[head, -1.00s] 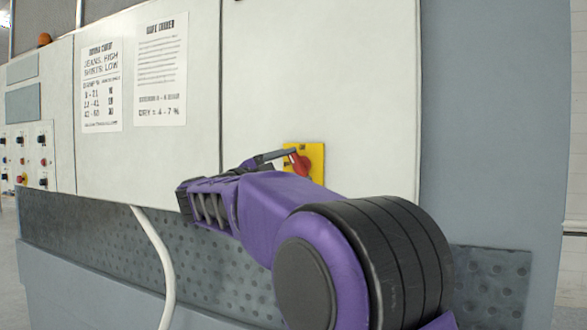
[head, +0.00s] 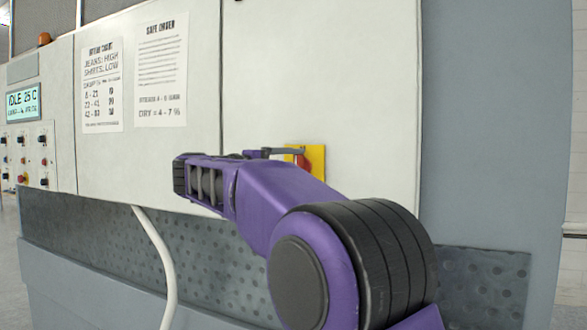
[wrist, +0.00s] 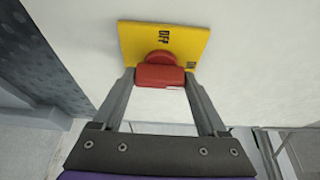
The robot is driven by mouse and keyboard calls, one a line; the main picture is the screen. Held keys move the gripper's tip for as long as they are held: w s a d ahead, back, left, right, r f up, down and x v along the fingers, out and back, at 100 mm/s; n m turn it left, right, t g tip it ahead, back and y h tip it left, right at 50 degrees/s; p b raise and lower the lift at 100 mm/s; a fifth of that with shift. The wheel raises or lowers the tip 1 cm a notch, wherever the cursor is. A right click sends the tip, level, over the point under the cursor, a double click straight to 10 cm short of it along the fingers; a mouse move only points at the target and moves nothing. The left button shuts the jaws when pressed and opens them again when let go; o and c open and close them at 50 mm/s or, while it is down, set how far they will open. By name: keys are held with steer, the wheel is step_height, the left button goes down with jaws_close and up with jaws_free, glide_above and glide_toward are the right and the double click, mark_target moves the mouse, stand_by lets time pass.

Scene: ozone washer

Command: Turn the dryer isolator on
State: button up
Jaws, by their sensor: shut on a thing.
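The dryer isolator is a yellow plate (head: 317,158) with a red handle (head: 304,163) on the white cabinet panel; my arm partly hides it in the head view. In the wrist view the yellow plate (wrist: 192,44) shows the word OFF near its far edge and a smaller, unreadable mark near its right corner. My gripper (wrist: 160,79) is shut on the red handle (wrist: 159,72), one finger on each side. In the head view my gripper (head: 292,152) reaches the handle from the left.
A lit display (head: 23,104) at the far left reads IDLE 25 C, above a panel of knobs and buttons (head: 27,157). Two printed notices (head: 160,70) are on the cabinet. A white hose (head: 160,255) hangs in front of the perforated lower panel (head: 110,232).

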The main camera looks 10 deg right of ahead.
stand_by(0.3)
steer(key=o, duration=1.3)
steer(key=v, duration=1.7)
steer(key=shift+a+p, duration=0.25)
steer(key=shift+p, duration=0.2)
